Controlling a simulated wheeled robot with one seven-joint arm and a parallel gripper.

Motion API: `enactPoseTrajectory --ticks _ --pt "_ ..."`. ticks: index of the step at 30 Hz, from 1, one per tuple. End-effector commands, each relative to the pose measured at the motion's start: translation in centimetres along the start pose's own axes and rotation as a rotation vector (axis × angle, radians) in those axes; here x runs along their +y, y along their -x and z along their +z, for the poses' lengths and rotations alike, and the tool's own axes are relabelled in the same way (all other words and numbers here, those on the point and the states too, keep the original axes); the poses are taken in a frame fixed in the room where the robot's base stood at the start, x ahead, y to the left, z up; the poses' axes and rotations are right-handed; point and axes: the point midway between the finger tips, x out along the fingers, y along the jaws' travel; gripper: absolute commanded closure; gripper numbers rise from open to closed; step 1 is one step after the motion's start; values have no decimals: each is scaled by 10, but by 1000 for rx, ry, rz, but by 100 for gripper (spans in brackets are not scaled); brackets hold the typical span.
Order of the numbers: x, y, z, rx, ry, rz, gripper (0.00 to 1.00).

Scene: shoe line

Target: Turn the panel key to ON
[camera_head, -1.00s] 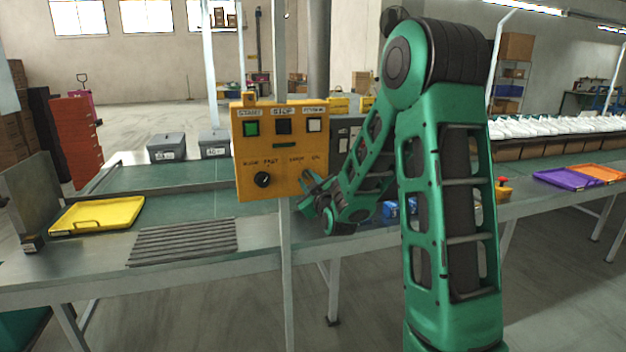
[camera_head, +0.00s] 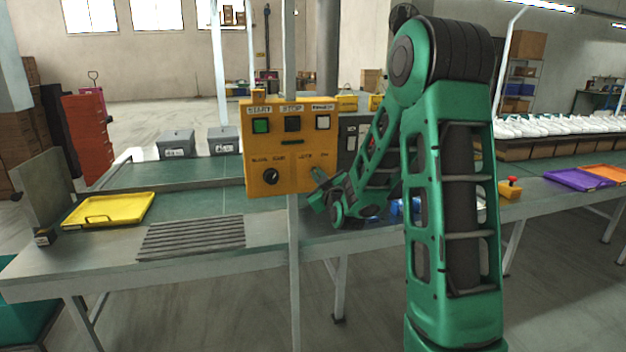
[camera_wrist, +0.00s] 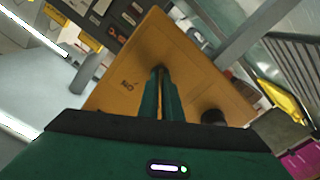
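The yellow control panel (camera_head: 291,178) stands on a post at the front edge of the bench. It has green, black and white buttons along the top and a black knob (camera_head: 271,176) at the lower left. My gripper (camera_head: 319,177) is at the panel's lower right, below the ON lettering. In the wrist view my gripper (camera_wrist: 161,82) has its two fingers close together with a narrow gap, pointing at the yellow panel face (camera_wrist: 193,84). A small dark piece, apparently the panel key (camera_wrist: 160,69), sits between the fingertips. Its turn position is mostly hidden.
A yellow tray (camera_head: 137,211) and a ribbed grey mat (camera_head: 190,239) lie on the bench to the left. Grey bins (camera_head: 177,144) stand behind. A red-topped button box (camera_head: 510,189) is at the right. Blue items lie behind my forearm.

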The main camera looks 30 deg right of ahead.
Motion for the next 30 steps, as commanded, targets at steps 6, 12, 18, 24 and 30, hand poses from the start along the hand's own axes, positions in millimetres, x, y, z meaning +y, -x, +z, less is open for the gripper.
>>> enactPoseTrajectory --ticks 6,12,18,24,30 --pt "-6 0 2 -6 -125 -13 100" --pt "-7 0 2 -9 -301 -14 100" --pt "-8 0 2 -11 -491 -15 100" --pt "-8 1 3 -13 -681 -14 100" --pt "-9 1 2 -14 -863 -15 100"
